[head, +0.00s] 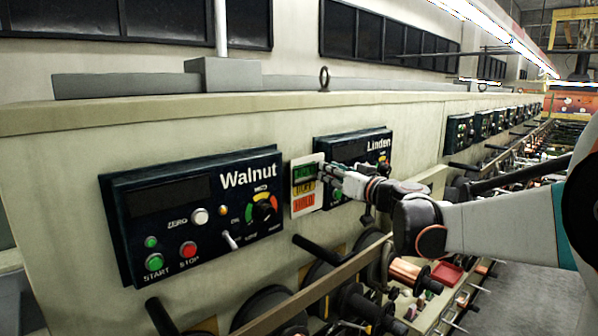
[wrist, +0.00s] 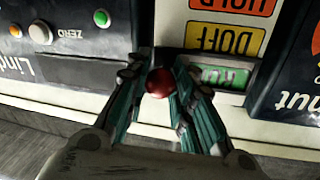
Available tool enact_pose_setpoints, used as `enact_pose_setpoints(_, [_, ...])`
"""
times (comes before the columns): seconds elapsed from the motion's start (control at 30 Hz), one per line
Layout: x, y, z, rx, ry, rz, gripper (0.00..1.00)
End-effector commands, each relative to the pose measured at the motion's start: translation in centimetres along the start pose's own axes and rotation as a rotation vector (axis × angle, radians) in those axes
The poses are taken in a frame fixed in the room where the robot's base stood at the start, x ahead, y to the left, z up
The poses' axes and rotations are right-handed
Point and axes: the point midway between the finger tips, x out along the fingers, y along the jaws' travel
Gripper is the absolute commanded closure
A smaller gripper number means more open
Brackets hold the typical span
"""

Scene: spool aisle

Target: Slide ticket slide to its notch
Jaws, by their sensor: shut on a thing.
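A white ticket plate (head: 314,205) hangs between the Walnut and Linden panels, with green, yellow DOFF and red HOLD labels from top to bottom. In the wrist view the plate (wrist: 174,32) appears upside down. The ticket slide (wrist: 252,77) is a dark frame around the green label. Its red knob (wrist: 159,83) sits between my fingertips. My gripper (head: 324,175) reaches in from the right and is shut on this knob at the height of the green label. My fingers hide part of the green label in the head view.
The Walnut panel (head: 150,215), with buttons, a dial and a toggle, is left of the plate. The Linden panel (head: 345,145) is close behind my fingers. Black spindle arms and spools (head: 350,300) stick out below.

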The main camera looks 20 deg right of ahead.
Motion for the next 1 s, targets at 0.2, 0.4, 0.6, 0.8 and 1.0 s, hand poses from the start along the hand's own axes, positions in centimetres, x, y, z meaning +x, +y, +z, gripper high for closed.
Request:
enact_pose_setpoints(0.2, [0.0, 0.2, 1.2, 0.000, 0.000, 0.001, 1.00])
enact_pose_setpoints(0.4, [0.0, 0.4, 2.0, 0.000, 0.000, 0.001, 1.00])
enact_pose_setpoints(0.6, [0.0, 0.6, 2.9, 0.000, 0.000, 0.001, 1.00])
enact_pose_setpoints(0.8, [-0.1, 0.8, 3.8, 0.000, 0.000, 0.001, 1.00])
enact_pose_setpoints(1.0, [-0.1, 0.9, 4.7, 0.000, 0.000, 0.001, 1.00])
